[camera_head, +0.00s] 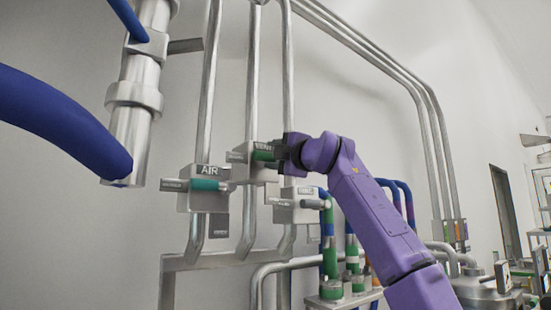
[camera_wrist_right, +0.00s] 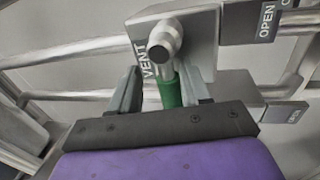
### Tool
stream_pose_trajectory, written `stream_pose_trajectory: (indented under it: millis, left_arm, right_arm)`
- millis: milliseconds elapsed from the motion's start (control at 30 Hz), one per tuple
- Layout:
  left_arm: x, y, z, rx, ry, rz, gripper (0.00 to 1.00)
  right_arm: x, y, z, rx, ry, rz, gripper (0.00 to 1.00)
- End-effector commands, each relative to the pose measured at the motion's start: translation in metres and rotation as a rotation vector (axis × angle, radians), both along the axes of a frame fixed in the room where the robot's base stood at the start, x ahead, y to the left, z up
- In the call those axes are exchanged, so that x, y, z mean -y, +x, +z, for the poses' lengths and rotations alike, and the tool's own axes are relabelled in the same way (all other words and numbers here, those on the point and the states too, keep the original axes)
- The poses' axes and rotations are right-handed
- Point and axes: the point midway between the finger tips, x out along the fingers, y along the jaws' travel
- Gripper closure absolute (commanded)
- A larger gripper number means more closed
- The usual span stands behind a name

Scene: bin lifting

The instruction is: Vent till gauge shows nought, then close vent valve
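The vent valve, a grey metal block (camera_wrist_right: 190,35) lettered VENT, is in the right wrist view. Its round stem and green lever grip (camera_wrist_right: 170,91) point toward my right gripper (camera_wrist_right: 160,90). The gripper's two grey fingers stand on either side of the lever, with a visible gap on the left, so it looks open. In the head view my right gripper (camera_head: 285,152) is at the upper middle valve, beside its green lever (camera_head: 262,155). That valve's label is too small to read surely. No gauge reading can be made out. My left gripper is not in view.
A valve lettered AIR (camera_head: 203,190) with a green lever sits just left. Another valve (camera_head: 298,206) is below my right gripper. An OPEN plate (camera_wrist_right: 267,22) is beside the vent block. Vertical pipes (camera_head: 208,80) and a thick blue hose (camera_head: 60,120) stand close by.

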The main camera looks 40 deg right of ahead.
Motion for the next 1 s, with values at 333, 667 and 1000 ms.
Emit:
stream_pose_trajectory:
  millis: [333,667,1000]
  left_arm:
    - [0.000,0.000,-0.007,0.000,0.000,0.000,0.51]
    - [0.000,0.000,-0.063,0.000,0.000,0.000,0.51]
    - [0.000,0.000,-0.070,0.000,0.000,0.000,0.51]
  right_arm:
    - [0.000,-0.003,-0.007,-0.006,-0.002,0.000,0.50]
    - [-0.004,-0.073,-0.026,-0.005,-0.002,0.001,0.50]
    - [-0.006,-0.097,-0.024,-0.009,-0.002,0.001,0.50]
